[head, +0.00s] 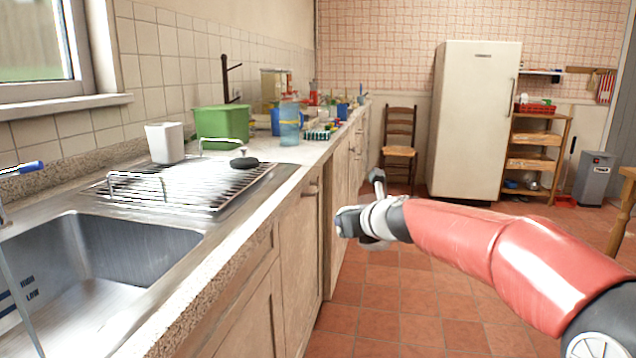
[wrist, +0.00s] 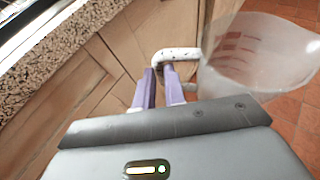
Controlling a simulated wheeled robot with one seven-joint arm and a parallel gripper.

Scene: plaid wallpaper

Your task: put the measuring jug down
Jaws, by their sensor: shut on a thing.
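The measuring jug (wrist: 262,58) is clear plastic with red markings and a white handle (wrist: 176,54). It shows at the upper right of the wrist view, cut off by the frame edge. My gripper (wrist: 160,84) has purple fingers closed at the handle, with the jug body to their right. The jug hangs over the tiled floor beside the cabinet fronts. In the head view my gripper (head: 346,221) is just right of the counter, below its top; I cannot make out the jug there.
The counter holds a sink (head: 90,265), a wire rack (head: 185,187) with a dark object (head: 244,162) on it, a white cup (head: 165,142), a green box (head: 222,124) and a blue-tinted pitcher (head: 289,125). A chair (head: 399,150) and fridge (head: 472,120) stand beyond open floor.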

